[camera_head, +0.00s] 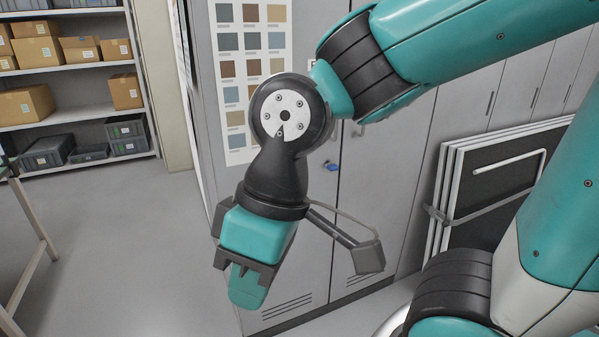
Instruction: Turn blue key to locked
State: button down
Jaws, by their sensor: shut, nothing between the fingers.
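The blue key (332,166) sits in the lock on the front of a grey cabinet (350,215), near the seam between its doors. It is small in the picture, and I cannot tell which position it is turned to. My gripper (247,288) is shut and empty, pointing down in front of the cabinet's lower left part. It is below and to the left of the key, apart from it. My wrist hides part of the cabinet left of the key.
A colour chart (239,125) hangs on the cabinet's left part, partly behind my arm. Framed dark panels (500,175) lean against the cabinets at right. Shelves with boxes (68,75) stand at the back left. A table leg (35,225) shows at left. The floor (120,250) between is clear.

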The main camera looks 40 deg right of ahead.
aim_at(332, 167)
jog(key=k, duration=0.15)
jog(key=z, duration=0.2)
jog(key=i, duration=0.3)
jog(key=z, duration=0.95)
